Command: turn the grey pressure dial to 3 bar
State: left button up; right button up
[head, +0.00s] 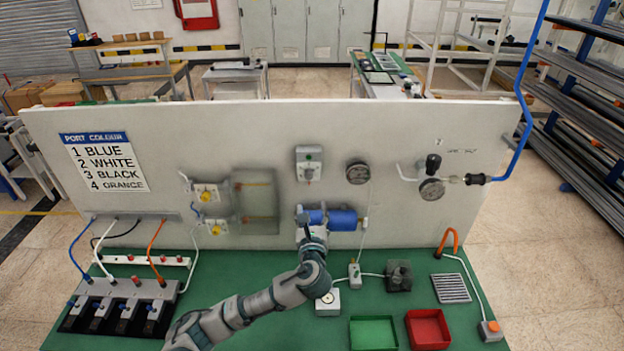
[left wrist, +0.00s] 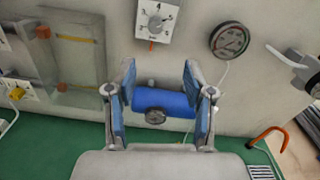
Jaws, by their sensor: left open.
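The grey pressure dial (head: 309,172) sits on a pale plate on the upright panel, left of a round gauge (head: 358,172). In the left wrist view the dial (left wrist: 155,21) is at the top, with numbers around its knob; I cannot tell its setting. The gauge (left wrist: 229,40) shows there too, its reading too small to tell. My left gripper (head: 309,222) is below the dial and apart from it, in front of a blue cylinder (head: 342,220). In the left wrist view the gripper (left wrist: 160,72) has its fingers spread, with the cylinder showing between them.
Yellow-knobbed fittings (head: 207,194) and a clear cover (head: 256,202) are left of the dial. A valve with a black knob (head: 433,164) is at the right. Green (head: 373,319) and red (head: 427,316) trays lie on the green bench. The panel face around the dial is mostly clear.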

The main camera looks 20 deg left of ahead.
aim_at(308, 178)
pick_arm(q)
jog(key=x, duration=0.4)
jog(key=a+p+x, duration=0.1)
jog(key=x, duration=0.4)
jog(key=p+x, duration=0.1)
jog(key=x, duration=0.3)
jog(key=shift+a+f, duration=0.1)
jog(key=shift+a, duration=0.1)
jog(key=shift+w+d, duration=0.2)
jog(key=shift+w, duration=0.3)
jog(key=shift+d, duration=0.3)
pick_arm(e)
notch_tip(308, 178, up, 2)
jog(key=shift+w+a+r, duration=0.1)
jog(key=shift+r, duration=0.15)
pick_arm(q)
jog(key=shift+a, duration=0.4)
grip_shut()
jog(key=shift+a, duration=0.1)
pick_arm(e)
jog(key=shift+a, duration=0.2)
